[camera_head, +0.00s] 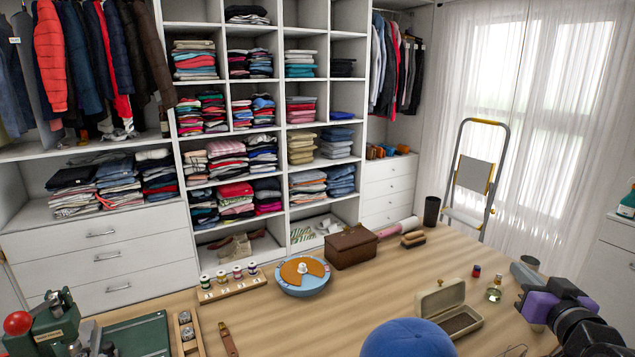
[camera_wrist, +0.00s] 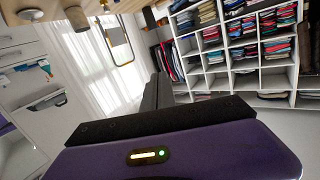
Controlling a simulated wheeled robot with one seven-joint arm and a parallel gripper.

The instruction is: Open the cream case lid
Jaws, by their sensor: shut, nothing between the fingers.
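The cream case (camera_head: 475,328) stands on the wooden table in the right front part of the head view. Its lid (camera_head: 442,298) is raised at the back, with a small knob on its top edge, and the dark brown inside shows. My gripper (camera_head: 519,270) is to the right of the case, apart from it, with its purple and black body near the right edge. The fingers also show in the wrist view (camera_wrist: 158,88), dark and together with nothing between them. I cannot make out the case in the wrist view.
A small glass bottle (camera_head: 494,291) and a red and blue small item (camera_head: 476,271) stand between case and gripper. A blue dome (camera_head: 408,340) is left of the case. A brown box (camera_head: 351,249) and round orange-topped dish (camera_head: 302,284) stand further back.

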